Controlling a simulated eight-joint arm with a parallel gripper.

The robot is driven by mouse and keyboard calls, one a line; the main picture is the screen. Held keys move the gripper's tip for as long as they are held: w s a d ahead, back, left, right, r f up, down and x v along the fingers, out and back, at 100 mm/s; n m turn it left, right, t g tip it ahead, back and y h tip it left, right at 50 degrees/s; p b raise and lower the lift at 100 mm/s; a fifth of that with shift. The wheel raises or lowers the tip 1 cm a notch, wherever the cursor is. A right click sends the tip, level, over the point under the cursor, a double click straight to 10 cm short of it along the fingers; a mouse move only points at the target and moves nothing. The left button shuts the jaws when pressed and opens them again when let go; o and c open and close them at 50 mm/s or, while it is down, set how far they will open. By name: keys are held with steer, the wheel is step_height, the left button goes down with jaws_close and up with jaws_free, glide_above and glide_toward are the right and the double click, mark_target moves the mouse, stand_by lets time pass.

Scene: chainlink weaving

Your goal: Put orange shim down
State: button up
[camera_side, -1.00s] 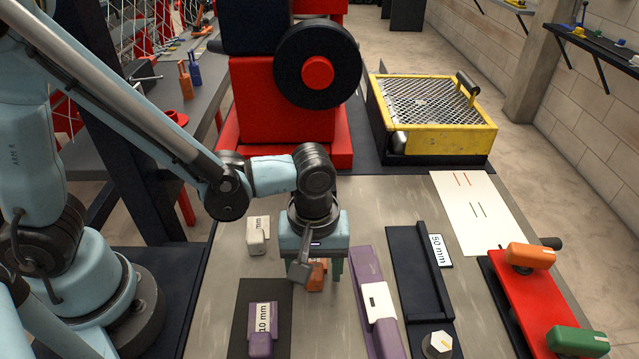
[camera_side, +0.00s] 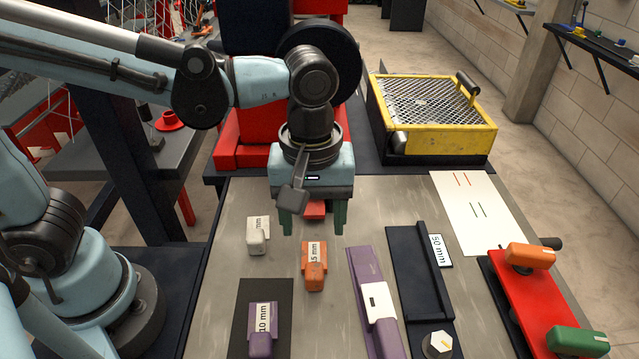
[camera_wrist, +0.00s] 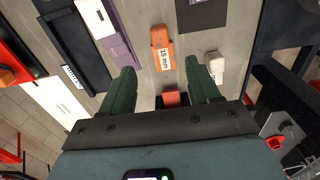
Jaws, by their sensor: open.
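The orange shim (camera_side: 314,269), with a white "15 mm" label, lies on the grey bench top. It also shows in the wrist view (camera_wrist: 162,48), lying beyond my fingertips. My gripper (camera_side: 312,228) is raised above and behind the shim, its green fingers spread apart with nothing between them. In the wrist view my gripper (camera_wrist: 161,78) also shows open, and the shim is apart from both fingers.
A white shim (camera_side: 258,236) lies left of the orange one. A purple shim (camera_side: 262,343) sits on a dark mat (camera_side: 283,300). A long purple piece (camera_side: 366,275) and a dark angle fixture (camera_side: 405,265) lie to the right. Bare bench surrounds the orange shim.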

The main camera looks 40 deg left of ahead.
steer(key=w+a+r+m+t, duration=0.1)
steer(key=a+m+t, duration=0.6)
steer(key=a, duration=0.9)
steer(key=shift+w+a+r+m, duration=0.2)
steer(key=shift+w+a+m, duration=0.15)
steer(key=shift+m, duration=0.65)
